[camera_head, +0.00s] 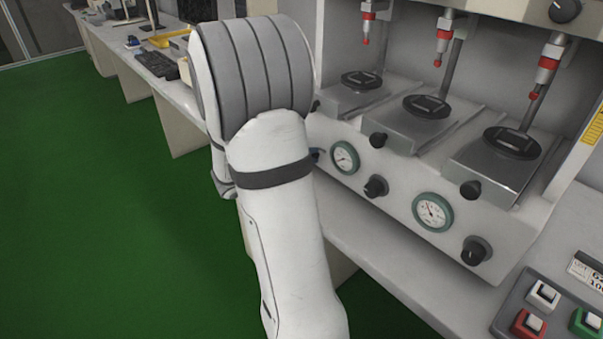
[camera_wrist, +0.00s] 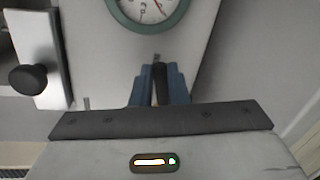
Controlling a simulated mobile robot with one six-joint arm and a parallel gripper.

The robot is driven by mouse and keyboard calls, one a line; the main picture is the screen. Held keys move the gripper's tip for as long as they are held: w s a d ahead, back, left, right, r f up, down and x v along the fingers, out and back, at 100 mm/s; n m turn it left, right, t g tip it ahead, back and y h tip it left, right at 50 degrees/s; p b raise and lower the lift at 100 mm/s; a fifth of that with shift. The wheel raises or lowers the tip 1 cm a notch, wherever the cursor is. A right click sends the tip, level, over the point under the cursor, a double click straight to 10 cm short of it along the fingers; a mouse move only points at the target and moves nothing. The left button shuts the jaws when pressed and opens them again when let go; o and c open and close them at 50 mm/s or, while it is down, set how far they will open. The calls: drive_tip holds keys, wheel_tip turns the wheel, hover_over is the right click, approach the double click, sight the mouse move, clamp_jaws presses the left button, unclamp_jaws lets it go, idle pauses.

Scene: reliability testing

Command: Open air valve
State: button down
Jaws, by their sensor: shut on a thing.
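My gripper (camera_wrist: 161,72) shows blue fingers in the wrist view, closed on a dark, narrow valve handle (camera_wrist: 161,86) on the pale panel. The fingers hide most of the handle, so I cannot tell its turn angle. A green-rimmed pressure gauge (camera_wrist: 147,8) is just above the fingertips, cut off by the top edge. In the head view, my arm hides most of the gripper and the valve.
The machine's front has black knobs (camera_head: 376,187), a second gauge (camera_head: 433,212) and several test stations with black discs (camera_head: 427,106). A black knob (camera_wrist: 28,78) is left of my gripper in the wrist view. A button box (camera_head: 548,305) is at lower right. Green floor (camera_head: 90,210) is open at left.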

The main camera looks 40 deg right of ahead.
drive_tip(key=shift+s+d+f+m+t+b, duration=0.15)
drive_tip(key=shift+f+m+b, duration=0.35)
drive_tip(key=shift+b, duration=0.75)
drive_tip(key=shift+s+d+f+m+t+b, duration=0.15)
drive_tip(key=shift+f+m+b, duration=0.35)
drive_tip(key=shift+b, duration=0.75)
drive_tip(key=shift+f+m+b, duration=0.1)
drive_tip(key=shift+m+b, duration=0.2)
drive_tip(key=shift+b, duration=0.7)
drive_tip(key=shift+w, duration=0.1)
drive_tip(key=c, duration=1.8)
unclamp_jaws()
drive_tip(key=shift+c, duration=0.2)
drive_tip(key=shift+o, duration=0.7)
drive_tip(key=shift+d+f, duration=0.1)
drive_tip(key=shift+d, duration=0.1)
drive_tip(key=shift+o, duration=1.3)
drive_tip(key=shift+a, duration=0.15)
drive_tip(key=shift+a, duration=0.1)
